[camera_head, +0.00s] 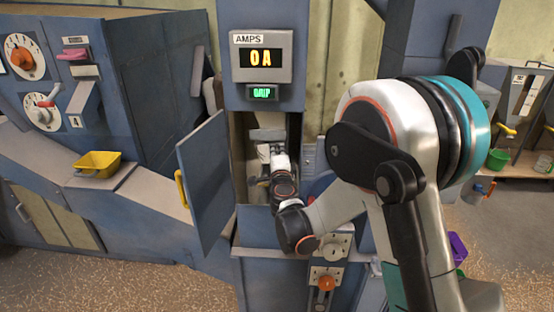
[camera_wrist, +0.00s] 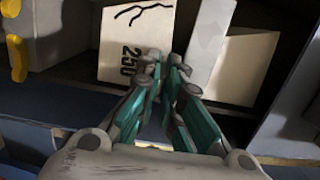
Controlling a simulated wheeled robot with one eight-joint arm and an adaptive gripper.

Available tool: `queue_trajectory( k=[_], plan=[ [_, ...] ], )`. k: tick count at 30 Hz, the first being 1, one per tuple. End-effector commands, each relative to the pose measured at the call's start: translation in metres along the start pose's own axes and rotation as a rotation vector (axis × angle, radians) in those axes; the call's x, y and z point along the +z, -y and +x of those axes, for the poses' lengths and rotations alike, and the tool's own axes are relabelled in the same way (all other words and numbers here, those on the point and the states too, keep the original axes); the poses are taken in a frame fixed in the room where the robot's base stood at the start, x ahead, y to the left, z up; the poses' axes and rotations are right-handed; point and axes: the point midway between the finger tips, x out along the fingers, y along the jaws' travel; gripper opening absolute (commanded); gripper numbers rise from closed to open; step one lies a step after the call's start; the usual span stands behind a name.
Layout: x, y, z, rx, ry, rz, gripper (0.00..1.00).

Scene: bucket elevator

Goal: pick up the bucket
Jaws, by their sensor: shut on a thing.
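My gripper (camera_wrist: 165,65) reaches through the open door of the blue cabinet in the head view. In the wrist view its fingers are closed together at the edge of a pale piece (camera_wrist: 125,45) marked "250" with a dark crack-like line. It appears shut on this piece, though the fingers hide the contact. I cannot tell whether the piece is a bucket. In the head view a pale surface (camera_head: 268,133) shows above the gripper inside the cabinet. A yellow bucket (camera_head: 97,164) sits apart on the ledge at the left.
The cabinet door (camera_head: 207,185) stands open at the left of the opening, with a yellow handle. The opening is narrow around my arm. A green bucket (camera_head: 497,160) and a purple container (camera_head: 457,248) are at the right.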

Motion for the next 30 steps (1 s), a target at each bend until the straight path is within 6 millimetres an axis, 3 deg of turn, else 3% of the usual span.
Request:
queue_trajectory(
  k=[21, 30],
  plan=[
    [0.02, 0.0, -0.13, 0.0, 0.002, 0.0, 0.0],
    [0.025, -0.003, -0.174, 0.0, 0.001, 0.0, 0.0]
  ],
)
